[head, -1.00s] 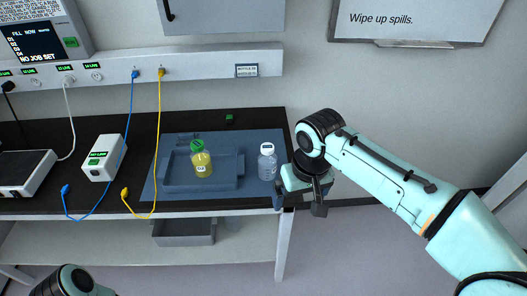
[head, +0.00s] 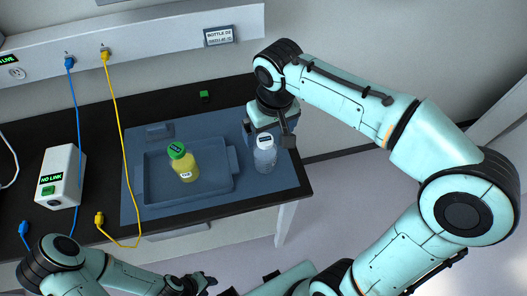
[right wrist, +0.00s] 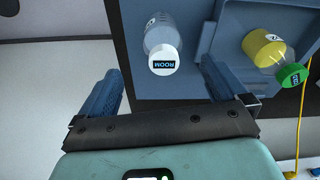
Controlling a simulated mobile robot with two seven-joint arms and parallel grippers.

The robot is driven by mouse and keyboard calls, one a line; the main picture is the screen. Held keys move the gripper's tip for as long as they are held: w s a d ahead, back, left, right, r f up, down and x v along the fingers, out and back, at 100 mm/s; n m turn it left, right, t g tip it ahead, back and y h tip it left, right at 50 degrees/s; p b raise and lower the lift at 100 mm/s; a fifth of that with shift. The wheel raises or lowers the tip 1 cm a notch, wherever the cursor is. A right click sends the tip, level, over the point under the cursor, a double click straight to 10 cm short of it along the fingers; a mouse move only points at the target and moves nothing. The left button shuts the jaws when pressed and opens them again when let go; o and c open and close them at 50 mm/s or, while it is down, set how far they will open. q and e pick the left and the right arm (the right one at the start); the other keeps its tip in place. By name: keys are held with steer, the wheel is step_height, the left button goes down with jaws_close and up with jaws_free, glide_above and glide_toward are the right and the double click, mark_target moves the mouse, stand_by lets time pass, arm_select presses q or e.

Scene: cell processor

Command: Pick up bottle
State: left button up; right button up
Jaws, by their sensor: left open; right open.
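A clear bottle with a white cap (head: 265,154) stands upright on the blue mat, right of the tray. In the right wrist view the clear bottle (right wrist: 160,38) lies between the lines of my two fingers, with its cap label reading ROOM. My right gripper (head: 269,134) is open and empty, close by the clear bottle's cap; contact cannot be told. A yellow-filled bottle with a green cap (head: 185,165) stands in the blue tray (head: 150,188); the yellow bottle (right wrist: 266,47) also shows in the right wrist view. My left gripper (head: 197,284) is open at the bottom edge, away from both bottles.
The blue mat (head: 282,180) lies on a black bench top (head: 95,120). A white box reading NO LINK (head: 62,178) stands at left, with blue and yellow cables hanging nearby. A small green block (head: 204,96) lies behind the tray. The bench ends just right of the mat.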

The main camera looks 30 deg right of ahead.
mark_target(265, 145)
step_height(265, 145, down, 3)
steer(key=shift+w+r, duration=0.1)
steer(key=shift+w, duration=0.05)
steer(key=shift+w+a+f, duration=0.1)
steer(key=shift+w+f, duration=0.15)
steer(key=shift+f, duration=0.75)
steer(key=shift+w+a+f, duration=0.1)
steer(key=shift+w+f, duration=0.15)
steer(key=shift+f, duration=0.7)
steer(key=shift+w+f, duration=0.25)
steer(key=shift+f, duration=0.75)
steer(key=c, duration=1.3)
arm_select(q)
steer(key=shift+s+f, duration=0.15)
steer(key=shift+f, duration=0.25)
arm_select(e)
steer(key=shift+c, duration=0.2)
steer(key=shift+r, duration=0.15)
arm_select(q)
steer(key=w+r+p, duration=0.3)
steer(key=w+r, duration=0.1)
steer(key=shift+r, duration=0.4)
arm_select(e)
step_height(265, 145, up, 20)
arm_select(q)
steer(key=shift+w, duration=0.1)
